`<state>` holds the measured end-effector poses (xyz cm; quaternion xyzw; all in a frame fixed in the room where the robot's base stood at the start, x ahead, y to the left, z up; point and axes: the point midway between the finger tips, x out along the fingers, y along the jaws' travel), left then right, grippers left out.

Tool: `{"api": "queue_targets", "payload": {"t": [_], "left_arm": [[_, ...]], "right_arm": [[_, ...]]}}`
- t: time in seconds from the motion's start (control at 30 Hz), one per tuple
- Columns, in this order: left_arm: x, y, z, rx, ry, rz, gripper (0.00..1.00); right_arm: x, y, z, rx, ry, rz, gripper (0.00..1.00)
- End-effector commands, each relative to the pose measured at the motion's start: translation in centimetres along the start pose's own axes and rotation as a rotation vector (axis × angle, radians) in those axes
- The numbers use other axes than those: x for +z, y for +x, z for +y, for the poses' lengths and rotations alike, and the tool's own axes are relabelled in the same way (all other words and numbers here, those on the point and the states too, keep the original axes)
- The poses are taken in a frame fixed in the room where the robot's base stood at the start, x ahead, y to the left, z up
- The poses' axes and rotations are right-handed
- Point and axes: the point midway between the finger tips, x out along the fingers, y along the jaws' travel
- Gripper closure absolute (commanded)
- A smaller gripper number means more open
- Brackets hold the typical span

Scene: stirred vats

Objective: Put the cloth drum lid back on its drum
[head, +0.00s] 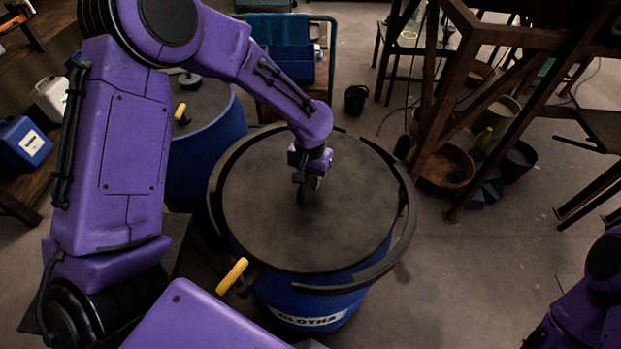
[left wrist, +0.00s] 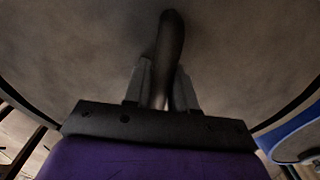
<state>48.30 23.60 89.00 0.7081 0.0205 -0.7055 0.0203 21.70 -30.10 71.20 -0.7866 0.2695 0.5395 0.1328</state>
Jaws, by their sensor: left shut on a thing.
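The cloth drum (head: 316,303) is blue with a white "CLOTHS" label and stands in the middle of the head view. Its round dark grey lid (head: 330,235) lies flat over the drum's top; I cannot tell whether it is fully seated. My left gripper (head: 302,189) is over the lid's middle, shut on the lid's handle. In the left wrist view the dark curved handle (left wrist: 172,45) stands between the two fingers, with the lid's grey face behind. A black clamp ring (head: 404,215) with a yellow lever (head: 232,276) sits loosely around the lid, open and standing off at the right.
Another blue drum (head: 213,140) with a grey lid and yellow lever stands close behind on the left. A rusty steel frame (head: 437,110) with buckets below is at the back right. A small black bucket (head: 355,99) stands behind.

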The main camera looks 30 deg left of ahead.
Motion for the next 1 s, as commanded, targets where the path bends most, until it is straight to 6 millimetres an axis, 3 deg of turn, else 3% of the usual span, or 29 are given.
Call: {"api": "queue_targets", "payload": {"t": [0.97, 1.0], "left_arm": [[-0.1, 1.0, 0.1, 0.0, 0.001, 0.003, 1.0], [-0.1, 1.0, 0.1, 0.0, 0.001, 0.003, 0.71]], "right_arm": [[0.1, 0.3, 0.0, 0.0, 0.0, 0.0, 0.57], [0.1, 0.3, 0.0, 0.0, 0.0, 0.0, 0.57]]}}
